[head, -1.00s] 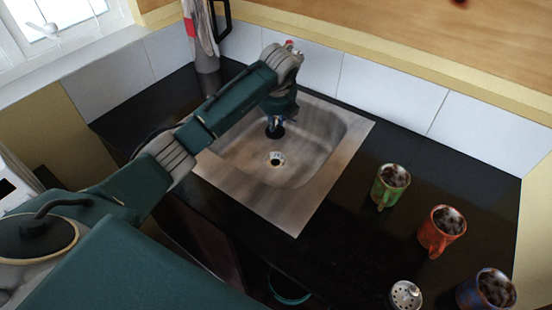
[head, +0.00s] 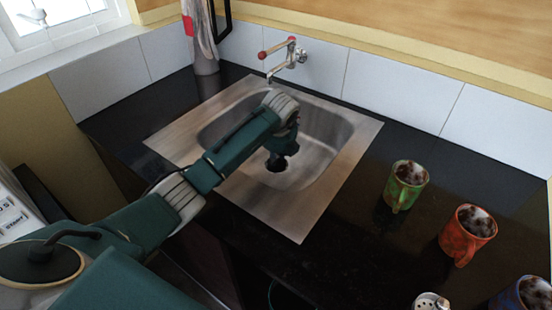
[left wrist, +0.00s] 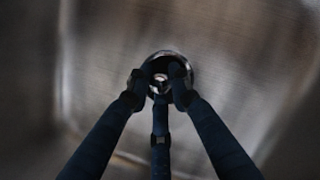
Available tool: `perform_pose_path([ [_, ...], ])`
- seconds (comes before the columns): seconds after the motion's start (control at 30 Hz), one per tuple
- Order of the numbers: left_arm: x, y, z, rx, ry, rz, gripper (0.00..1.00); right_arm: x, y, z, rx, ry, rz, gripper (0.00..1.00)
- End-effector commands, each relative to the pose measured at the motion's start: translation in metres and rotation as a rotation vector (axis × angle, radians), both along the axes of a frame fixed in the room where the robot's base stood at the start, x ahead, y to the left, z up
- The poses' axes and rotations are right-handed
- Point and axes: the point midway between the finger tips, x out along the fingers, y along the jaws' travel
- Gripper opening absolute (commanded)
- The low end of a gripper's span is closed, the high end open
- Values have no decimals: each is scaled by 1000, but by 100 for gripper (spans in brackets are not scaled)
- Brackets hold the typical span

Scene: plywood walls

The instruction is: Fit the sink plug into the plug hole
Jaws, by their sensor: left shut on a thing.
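The steel sink (head: 318,160) is set in the black counter. My left gripper (head: 276,162) reaches down into the basin, low over the plug hole, which it mostly hides in the head view. In the left wrist view, the fingers of my left gripper (left wrist: 158,88) are closed together on the sink plug (left wrist: 160,77), a small part of which shows between the fingertips. The round rim of the plug hole (left wrist: 167,53) shows around and behind the fingertips. I cannot tell whether the plug touches the hole or is just above it. My right gripper is not in view.
A wall tap (head: 287,60) stands out over the back of the sink. A green mug (head: 406,185), a red mug (head: 467,234) and a blue mug (head: 524,296) stand to the right, with a shaker (head: 431,302) near the front.

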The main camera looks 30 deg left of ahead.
Motion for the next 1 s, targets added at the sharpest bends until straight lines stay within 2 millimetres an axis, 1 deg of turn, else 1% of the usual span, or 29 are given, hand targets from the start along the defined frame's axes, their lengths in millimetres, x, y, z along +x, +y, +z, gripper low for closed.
perform_pose_path([
  [0.1, 0, 0, 1, 1, 1, 0, 0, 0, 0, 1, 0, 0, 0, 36],
  [0.23, 0, 0, -3, 1, 1, 0, 0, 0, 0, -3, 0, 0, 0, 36],
  [0.27, 0, 0, -2, 0, 0, 1, 24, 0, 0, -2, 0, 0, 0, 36],
  [0.33, 0, 0, -2, 0, 1, 1, 37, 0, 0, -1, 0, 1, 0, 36],
  [0.37, 0, 0, -2, 0, 1, 1, 39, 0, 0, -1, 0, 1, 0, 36],
  [0.67, 0, 0, 1, -1, 1, 0, 39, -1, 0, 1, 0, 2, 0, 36],
  [0.77, -2, -1, 10, 1, 1, 0, 39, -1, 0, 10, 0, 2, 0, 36],
  [0.83, -4, -2, 21, 1, 1, 1, 39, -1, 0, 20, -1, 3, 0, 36],
  [1.0, -14, -8, 54, 2, -1, -1, 39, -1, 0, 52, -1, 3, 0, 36],
])
